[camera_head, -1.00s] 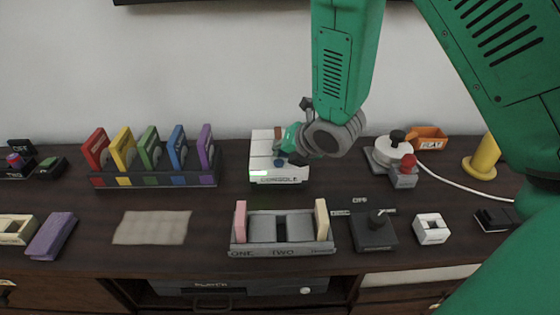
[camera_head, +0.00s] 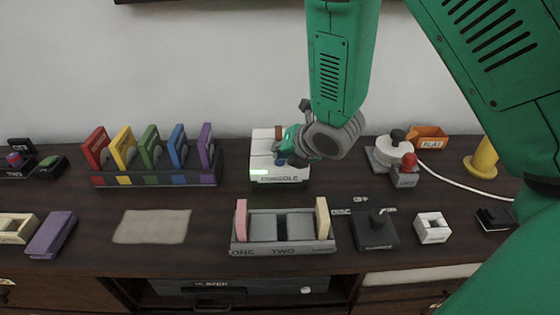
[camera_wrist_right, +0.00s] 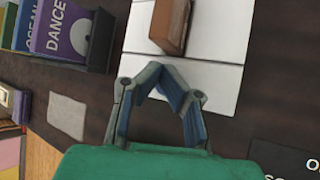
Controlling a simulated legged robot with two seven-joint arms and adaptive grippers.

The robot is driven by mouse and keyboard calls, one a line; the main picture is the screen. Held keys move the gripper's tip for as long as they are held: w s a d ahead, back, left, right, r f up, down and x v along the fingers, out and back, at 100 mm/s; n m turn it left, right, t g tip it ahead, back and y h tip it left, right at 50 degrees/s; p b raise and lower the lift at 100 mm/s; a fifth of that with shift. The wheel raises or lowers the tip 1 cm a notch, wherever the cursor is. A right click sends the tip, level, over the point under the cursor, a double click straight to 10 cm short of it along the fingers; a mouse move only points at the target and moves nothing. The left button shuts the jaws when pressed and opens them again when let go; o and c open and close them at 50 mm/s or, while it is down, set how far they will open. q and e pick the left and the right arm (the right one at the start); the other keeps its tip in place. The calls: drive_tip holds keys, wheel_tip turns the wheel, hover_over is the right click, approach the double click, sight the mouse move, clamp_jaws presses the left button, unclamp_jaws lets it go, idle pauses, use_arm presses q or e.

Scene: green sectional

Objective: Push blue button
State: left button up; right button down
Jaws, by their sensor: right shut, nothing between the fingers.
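The white console (camera_head: 262,146) stands near the back middle of the dark cabinet top, with a lit green strip (camera_head: 260,172) on its front edge. It also fills the upper middle of the right wrist view (camera_wrist_right: 222,82), with a brown block (camera_wrist_right: 171,24) on it. My right gripper (camera_head: 284,157) is shut and empty, with its fingertips low over the console's right front part. In the right wrist view its closed fingers (camera_wrist_right: 156,76) overlap the console's edge. The blue button is not clearly visible at the fingertips; contact cannot be told. My left gripper is out of view.
A rack (camera_head: 152,180) of coloured cases stands left of the console. A grey tray (camera_head: 283,249) with upright end blocks is in front. A black lever box (camera_head: 374,231) and a white device with a red knob (camera_head: 408,160) are to the right.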

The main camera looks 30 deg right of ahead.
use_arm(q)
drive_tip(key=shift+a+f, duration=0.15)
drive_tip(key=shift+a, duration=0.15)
use_arm(e)
drive_tip(key=shift+a, duration=0.35)
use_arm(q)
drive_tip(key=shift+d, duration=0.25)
use_arm(e)
drive_tip(key=shift+d+f, duration=0.1)
drive_tip(key=shift+d, duration=0.2)
drive_tip(key=shift+a+r+p, duration=0.1)
drive_tip(key=shift+r+p, duration=0.4)
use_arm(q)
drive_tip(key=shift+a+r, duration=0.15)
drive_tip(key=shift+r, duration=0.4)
use_arm(e)
drive_tip(key=shift+a+r, duration=0.1)
